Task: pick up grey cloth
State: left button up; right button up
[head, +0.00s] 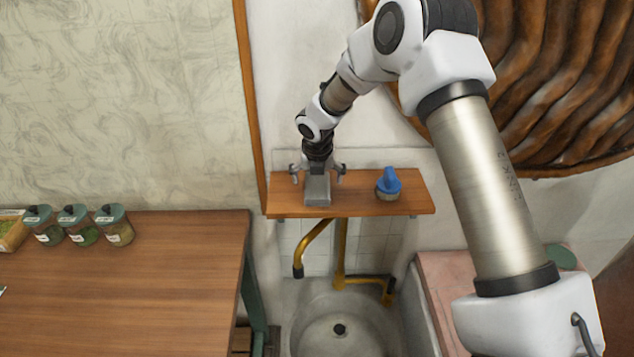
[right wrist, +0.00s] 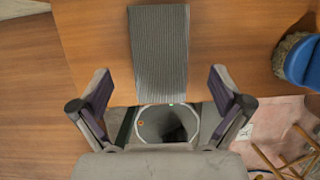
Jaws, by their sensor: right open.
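In the right wrist view the ribbed grey cloth (right wrist: 160,50) runs down the picture and ends between the fingertips. My right gripper (head: 317,170) is over the cloth with its fingers spread wide on either side of it. In the right wrist view the right gripper (right wrist: 160,85) is open and empty, with the cloth between its two fingers. My left gripper is not in view.
A blue-topped brush (head: 388,184) stands on the shelf to the right of the cloth. Brass pipes (head: 342,250) and a stone sink (head: 335,310) are below the shelf. A wooden table (head: 120,280) with several green-lidded jars (head: 115,226) is at the left.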

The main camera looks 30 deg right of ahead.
aim_at(317, 184)
jog(key=x, duration=0.2)
jog(key=shift+w+d+f, duration=0.1)
jog(key=shift+d+f, duration=0.05)
jog(key=shift+f, duration=0.15)
jog(key=shift+w+d+f, duration=0.1)
jog(key=shift+w+f, duration=0.1)
jog(key=shift+f, duration=0.15)
jog(key=shift+s+r, duration=0.2)
jog(key=c, duration=1.2)
